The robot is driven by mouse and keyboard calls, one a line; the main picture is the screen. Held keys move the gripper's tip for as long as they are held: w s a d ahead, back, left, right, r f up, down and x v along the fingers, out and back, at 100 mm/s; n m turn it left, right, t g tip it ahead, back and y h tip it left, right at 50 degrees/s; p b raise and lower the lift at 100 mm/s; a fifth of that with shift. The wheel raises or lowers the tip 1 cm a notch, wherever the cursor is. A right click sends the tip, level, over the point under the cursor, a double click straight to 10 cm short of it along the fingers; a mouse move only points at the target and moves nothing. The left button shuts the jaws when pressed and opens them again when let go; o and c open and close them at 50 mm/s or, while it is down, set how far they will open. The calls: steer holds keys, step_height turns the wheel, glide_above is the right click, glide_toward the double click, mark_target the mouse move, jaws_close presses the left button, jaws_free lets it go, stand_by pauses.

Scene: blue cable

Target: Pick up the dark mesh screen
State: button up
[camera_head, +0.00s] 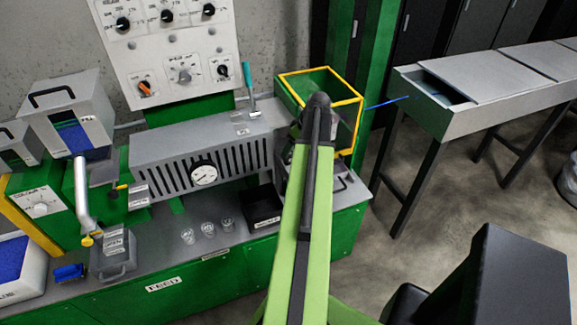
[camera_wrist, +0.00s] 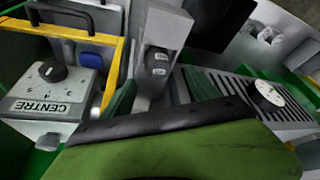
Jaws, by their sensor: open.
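I cannot make out the dark mesh screen for certain in either view. In the head view my green and black arm reaches up the middle and ends in front of a green box with a yellow rim (camera_head: 290,90); it hides part of the box and bench. My gripper is hidden there. In the wrist view my gripper (camera_wrist: 158,93) appears as two green fingers, apart and with nothing seen held between them, above a broad green and black part of my arm. Beyond them stands a grey column with small labels (camera_wrist: 158,62).
A grey slotted panel with a gauge (camera_head: 204,173) stands on the bench. Black tray (camera_head: 262,205), clear cups (camera_head: 208,229) and a lever (camera_head: 84,195) are near it. A grey table (camera_head: 440,118) with a blue cable (camera_head: 388,103) is at right; floor between is clear.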

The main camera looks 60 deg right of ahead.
mark_target(291, 154)
steer(key=b+x, duration=0.5)
steer(key=shift+s+d+f, duration=0.1)
steer(key=shift+s+f, duration=0.15)
steer(key=shift+r, duration=0.2)
steer(key=shift+c, duration=0.3)
jaws_close()
